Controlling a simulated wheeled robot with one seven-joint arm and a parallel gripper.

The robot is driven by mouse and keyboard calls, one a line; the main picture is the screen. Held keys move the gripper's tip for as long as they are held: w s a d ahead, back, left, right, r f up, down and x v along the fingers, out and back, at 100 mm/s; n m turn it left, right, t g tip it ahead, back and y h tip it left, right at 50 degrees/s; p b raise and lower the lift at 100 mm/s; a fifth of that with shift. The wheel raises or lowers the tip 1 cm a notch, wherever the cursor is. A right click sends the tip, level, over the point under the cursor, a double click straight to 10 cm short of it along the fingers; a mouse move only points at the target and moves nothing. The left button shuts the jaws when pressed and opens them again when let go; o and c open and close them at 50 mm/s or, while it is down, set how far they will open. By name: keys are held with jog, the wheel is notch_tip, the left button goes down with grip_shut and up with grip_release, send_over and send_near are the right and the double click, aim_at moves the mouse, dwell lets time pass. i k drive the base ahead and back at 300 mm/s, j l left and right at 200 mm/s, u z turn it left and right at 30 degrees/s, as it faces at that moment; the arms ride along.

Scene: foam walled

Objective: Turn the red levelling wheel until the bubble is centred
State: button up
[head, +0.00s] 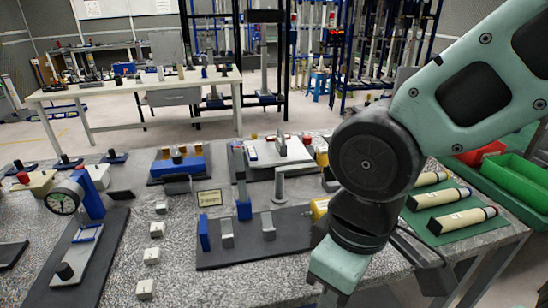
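A small red round part (22,177) sits on a cream block (38,183) at the far left of the speckled bench. It may be the red levelling wheel, but it is too small to tell. I cannot make out a bubble or vial. My arm comes in from the upper right and bends down over the bench's front right part. The fingers of my gripper do not show; the arm runs out of the bottom of the picture, well to the right of the red part.
A round dial gauge (62,201) on a blue stand is at the left. A dark plate (285,250) with blue and grey posts lies mid-bench. Several cream cylinders (440,197) lie on a green mat at right, by a green bin (515,180). A white table (140,88) stands behind.

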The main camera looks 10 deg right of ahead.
aim_at(307, 139)
jog(key=i+l+u, duration=0.1)
jog(key=u, duration=0.25)
jog(key=l+u, duration=0.55)
jog(key=u, duration=0.15)
